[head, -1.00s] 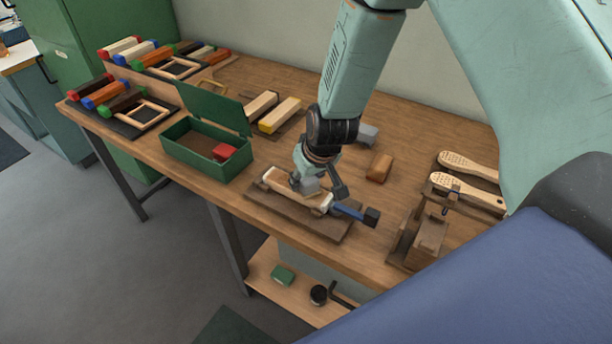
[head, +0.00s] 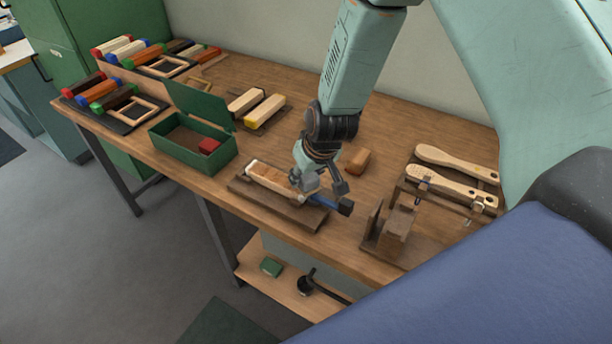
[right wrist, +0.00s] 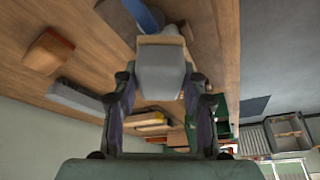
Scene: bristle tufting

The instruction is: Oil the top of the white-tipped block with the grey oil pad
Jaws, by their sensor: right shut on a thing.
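The white-tipped block (head: 272,181) lies on a brown wooden board (head: 243,191) near the bench's front edge. A white end shows at its left; its top looks brown in part. My right gripper (head: 312,184) is over the block's right end, shut on the grey oil pad (right wrist: 160,72), which sits between the fingers in the right wrist view. The pad is at or just above the block's top; I cannot tell whether they touch. A blue-handled tool (head: 330,205) with a dark end lies by the block's right end. My left gripper is not in view.
A green open box (head: 195,150) with a red piece stands left. Pale blocks (head: 263,111) lie behind. An orange-brown block (head: 358,161) is right of my gripper. A wooden stand (head: 392,232) and brushes (head: 450,186) are at right. Coloured-end blocks (head: 105,93) fill the far left.

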